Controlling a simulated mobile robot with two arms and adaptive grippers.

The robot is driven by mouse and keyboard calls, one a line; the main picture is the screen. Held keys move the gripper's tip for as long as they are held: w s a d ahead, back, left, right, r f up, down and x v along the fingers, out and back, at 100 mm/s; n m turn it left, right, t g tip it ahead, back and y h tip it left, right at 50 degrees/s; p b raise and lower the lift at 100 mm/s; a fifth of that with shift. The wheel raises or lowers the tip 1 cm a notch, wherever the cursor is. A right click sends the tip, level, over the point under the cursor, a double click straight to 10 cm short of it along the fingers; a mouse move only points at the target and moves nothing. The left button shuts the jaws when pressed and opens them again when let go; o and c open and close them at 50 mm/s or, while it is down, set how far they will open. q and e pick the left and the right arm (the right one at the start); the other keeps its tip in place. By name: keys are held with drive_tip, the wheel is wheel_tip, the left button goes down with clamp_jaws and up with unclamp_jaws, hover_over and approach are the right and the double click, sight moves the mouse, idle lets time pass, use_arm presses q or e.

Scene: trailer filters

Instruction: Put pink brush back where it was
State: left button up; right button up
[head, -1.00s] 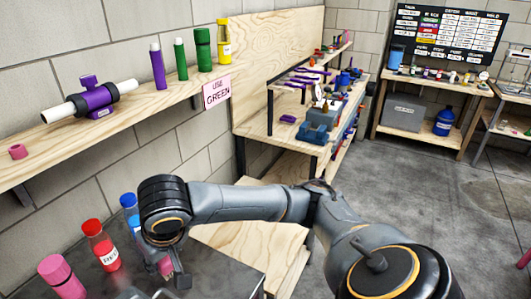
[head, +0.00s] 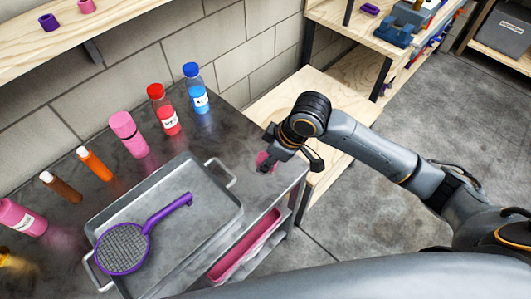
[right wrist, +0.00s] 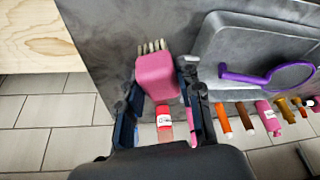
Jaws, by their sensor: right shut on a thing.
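The pink brush (right wrist: 157,77) is a blocky pink piece with pale bristles at its far end in the right wrist view. My right gripper (right wrist: 160,92) is shut on it, with one dark finger on each side. In the head view, my right gripper (head: 267,153) is over the right end of the dark metal counter (head: 235,130), and the brush (head: 263,160) shows partly behind the fingers. I cannot tell whether the brush touches the counter. My left gripper is not in view.
A grey tray (head: 190,168) with a purple strainer (head: 124,248) is left of the gripper. Red (head: 164,110) and blue (head: 196,90) bottles and other containers line the back. A pink tray (head: 245,245) is below the counter's front edge. Counter between tray and gripper is clear.

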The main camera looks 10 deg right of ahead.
drive_tip(key=w+f, duration=0.4)
drive_tip(key=w, duration=0.1)
drive_tip(key=w+d+f+p, duration=0.1)
drive_tip(key=w+f, duration=0.1)
drive_tip(key=shift+w+f, duration=0.1)
drive_tip(key=shift+w, duration=0.15)
drive_tip(key=shift+w+d+f, duration=0.1)
drive_tip(key=shift+w+f, duration=0.25)
drive_tip(key=shift+f, duration=0.15)
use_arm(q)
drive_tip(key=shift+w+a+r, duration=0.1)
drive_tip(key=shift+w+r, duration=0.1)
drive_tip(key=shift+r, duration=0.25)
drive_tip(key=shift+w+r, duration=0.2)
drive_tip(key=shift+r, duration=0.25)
use_arm(e)
drive_tip(key=shift+w+f, duration=0.15)
drive_tip(key=shift+f, duration=1.55)
drive_tip(key=o, duration=1.1)
drive_tip(key=shift+f, duration=0.1)
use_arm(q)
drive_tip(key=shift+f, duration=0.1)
